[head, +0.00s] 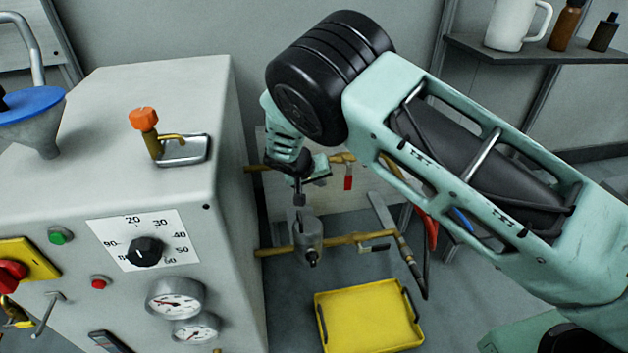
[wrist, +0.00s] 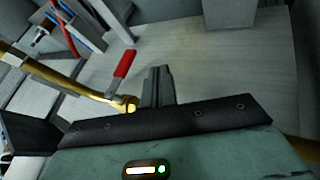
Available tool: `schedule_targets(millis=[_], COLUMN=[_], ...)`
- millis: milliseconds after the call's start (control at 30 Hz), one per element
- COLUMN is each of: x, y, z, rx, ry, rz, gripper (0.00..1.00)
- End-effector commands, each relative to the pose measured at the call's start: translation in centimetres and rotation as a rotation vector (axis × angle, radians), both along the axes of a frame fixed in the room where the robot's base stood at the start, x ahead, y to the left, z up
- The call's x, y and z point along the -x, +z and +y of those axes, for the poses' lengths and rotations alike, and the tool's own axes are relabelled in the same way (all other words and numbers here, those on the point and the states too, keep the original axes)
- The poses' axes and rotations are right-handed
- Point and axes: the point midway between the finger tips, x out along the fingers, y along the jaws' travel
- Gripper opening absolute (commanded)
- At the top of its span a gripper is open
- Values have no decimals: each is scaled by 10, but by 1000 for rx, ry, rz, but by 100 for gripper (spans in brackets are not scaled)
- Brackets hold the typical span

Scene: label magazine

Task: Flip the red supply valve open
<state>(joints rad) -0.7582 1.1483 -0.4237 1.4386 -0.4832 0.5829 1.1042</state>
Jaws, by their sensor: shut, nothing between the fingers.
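The red supply valve handle (head: 348,178) hangs down from the upper brass pipe (head: 342,158) in the head view, just right of my gripper (head: 299,198). In the wrist view the red handle (wrist: 125,63) angles up and right from the brass valve end (wrist: 126,103). My gripper (wrist: 158,86) is shut and empty, its fingers together just right of the handle in that view. A narrow gap shows between fingers and handle; I cannot tell how they compare in depth.
The grey machine cabinet (head: 226,235) stands close on the left. A yellow tray (head: 369,318) lies below. Hanging tools (head: 398,240) are to the right.

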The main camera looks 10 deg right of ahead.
Motion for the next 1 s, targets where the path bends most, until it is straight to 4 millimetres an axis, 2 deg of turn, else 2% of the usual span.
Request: schedule_targets(millis=[33,133,300,400,1000], x=[-4,-11,-10,-10,-10], y=[-14,-28,-23,-23,-23], z=[-6,-15,-40,-48,-53], rx=[1,0,-1,-1,17], ry=[-3,-2,-1,-1,0], rz=[2,0,0,0,1], gripper=[0,0,0,0,0])
